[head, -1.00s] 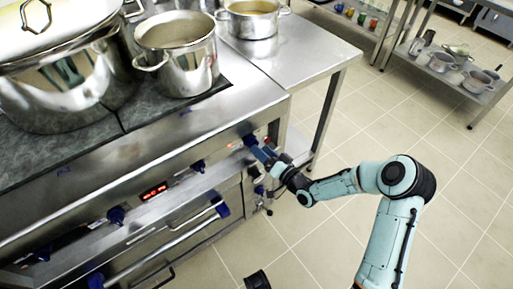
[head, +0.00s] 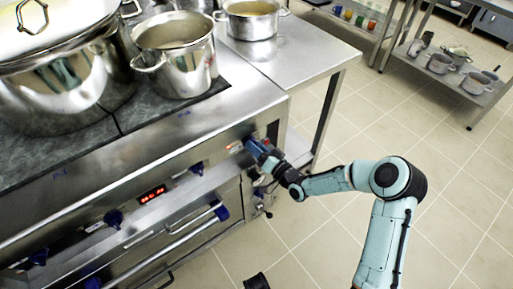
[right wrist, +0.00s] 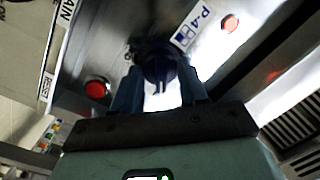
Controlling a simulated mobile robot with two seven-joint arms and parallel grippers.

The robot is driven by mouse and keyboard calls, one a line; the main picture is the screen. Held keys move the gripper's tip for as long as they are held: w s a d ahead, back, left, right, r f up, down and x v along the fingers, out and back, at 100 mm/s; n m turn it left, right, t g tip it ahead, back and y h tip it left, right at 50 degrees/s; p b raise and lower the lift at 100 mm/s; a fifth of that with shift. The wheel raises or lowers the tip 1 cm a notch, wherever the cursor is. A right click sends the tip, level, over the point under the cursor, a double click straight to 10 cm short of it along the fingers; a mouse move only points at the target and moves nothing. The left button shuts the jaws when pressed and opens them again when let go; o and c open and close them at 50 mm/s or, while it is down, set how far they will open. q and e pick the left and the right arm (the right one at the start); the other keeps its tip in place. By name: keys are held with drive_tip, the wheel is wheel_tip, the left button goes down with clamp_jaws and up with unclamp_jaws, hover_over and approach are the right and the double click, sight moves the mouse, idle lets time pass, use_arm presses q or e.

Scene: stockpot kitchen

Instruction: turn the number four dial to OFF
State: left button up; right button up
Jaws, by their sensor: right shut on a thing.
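The number four dial (right wrist: 158,64) is a dark blue knob on the steel stove front, beside a label that reads P-4 in the right wrist view. In the head view it is at the right end of the front panel, largely hidden by my right gripper (head: 258,149). In the right wrist view the two blue fingers of this gripper (right wrist: 160,84) stand on either side of the dial, shut on it. A white mark shows on the dial's lower side. I cannot read its OFF mark. My left gripper is not in view.
Other blue dials (head: 114,217) line the panel, with a red display (head: 153,194). An oven handle (head: 185,235) sticks out below. Steel pots (head: 185,70) stand on the stove. The tiled floor (head: 420,130) at right is clear.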

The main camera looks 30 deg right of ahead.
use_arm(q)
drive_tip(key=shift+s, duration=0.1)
use_arm(e)
drive_tip(key=shift+n, duration=0.3)
drive_tip(key=n, duration=0.2)
drive_tip(key=shift+a+n, duration=0.1)
drive_tip(key=shift+n, duration=0.3)
drive_tip(key=n, duration=0.2)
drive_tip(key=shift+n+g, duration=0.3)
drive_tip(key=shift+r+n+h+b, duration=0.1)
drive_tip(key=shift+n+h+b, duration=0.2)
drive_tip(key=shift+n+b, duration=0.6)
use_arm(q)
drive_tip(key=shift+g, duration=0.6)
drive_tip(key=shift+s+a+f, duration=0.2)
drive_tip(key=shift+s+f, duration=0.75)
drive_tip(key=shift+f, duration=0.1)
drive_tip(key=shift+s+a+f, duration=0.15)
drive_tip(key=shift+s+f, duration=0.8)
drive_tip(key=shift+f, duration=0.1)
use_arm(e)
drive_tip(key=shift+a+n, duration=0.1)
drive_tip(key=shift+n, duration=1.3)
drive_tip(key=o, duration=1.1)
drive_tip(key=shift+c, duration=0.2)
